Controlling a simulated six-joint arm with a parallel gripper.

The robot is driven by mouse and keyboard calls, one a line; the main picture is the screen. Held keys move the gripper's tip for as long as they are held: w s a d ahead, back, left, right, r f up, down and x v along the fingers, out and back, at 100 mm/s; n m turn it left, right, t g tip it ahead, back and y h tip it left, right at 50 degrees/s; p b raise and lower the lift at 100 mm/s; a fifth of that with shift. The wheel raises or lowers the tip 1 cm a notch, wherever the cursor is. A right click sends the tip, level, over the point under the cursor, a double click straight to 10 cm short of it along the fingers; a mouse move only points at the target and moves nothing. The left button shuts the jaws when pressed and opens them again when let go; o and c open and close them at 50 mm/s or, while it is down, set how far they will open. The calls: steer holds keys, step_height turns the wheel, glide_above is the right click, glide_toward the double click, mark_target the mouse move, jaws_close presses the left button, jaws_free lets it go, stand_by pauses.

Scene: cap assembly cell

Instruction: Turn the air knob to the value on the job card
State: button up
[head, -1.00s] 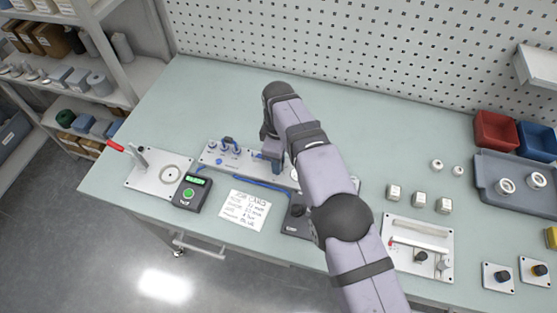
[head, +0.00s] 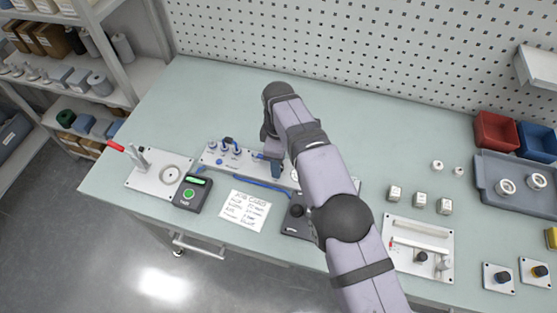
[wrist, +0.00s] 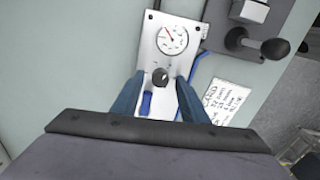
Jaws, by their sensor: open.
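In the wrist view a dark round air knob (wrist: 160,77) with a light pointer mark sits on a light metal panel (wrist: 150,55). A round white gauge (wrist: 172,39) with a red needle is on the same panel, beyond the knob. My gripper (wrist: 160,82) is open, with one blue finger on each side of the knob; I cannot tell whether they touch it. In the head view the panel (head: 212,158) is partly hidden by my arm, and the knob is hidden. The job card (head: 245,206) lies in front of the panel; its handwriting is too small to read surely.
A dark box with a green button (head: 190,192) stands left of the card. A plate with a red-handled lever (head: 160,174) is farther left. A dark device with a black ball handle (wrist: 274,49) stands near the panel. Several white-grey blocks (head: 419,200) stand right of my arm.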

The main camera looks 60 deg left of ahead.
steer(key=shift+r, duration=0.1)
steer(key=shift+r+b, duration=0.3)
steer(key=shift+r, duration=3.3)
steer(key=w+d+r+m, duration=0.25)
steer(key=w+d, duration=0.25)
steer(key=w, duration=0.3)
steer(key=w+d+r+m, duration=0.1)
steer(key=w+d+m, duration=0.35)
steer(key=w, duration=0.45)
steer(key=w+d+r+m, duration=0.1)
steer(key=w+d+m, duration=0.25)
steer(key=d, duration=0.45)
steer(key=w+d+m, duration=0.3)
steer(key=w+d, duration=0.2)
steer(key=d, duration=0.4)
steer(key=s+d+m, duration=0.2)
steer(key=d+m, duration=0.4)
steer(key=d, duration=1.1)
steer(key=s+d+f+m, duration=0.4)
steer(key=s+d+m, duration=0.4)
steer(key=s+d, duration=0.5)
steer(key=shift+d+f, duration=0.15)
steer(key=shift+d, duration=0.95)
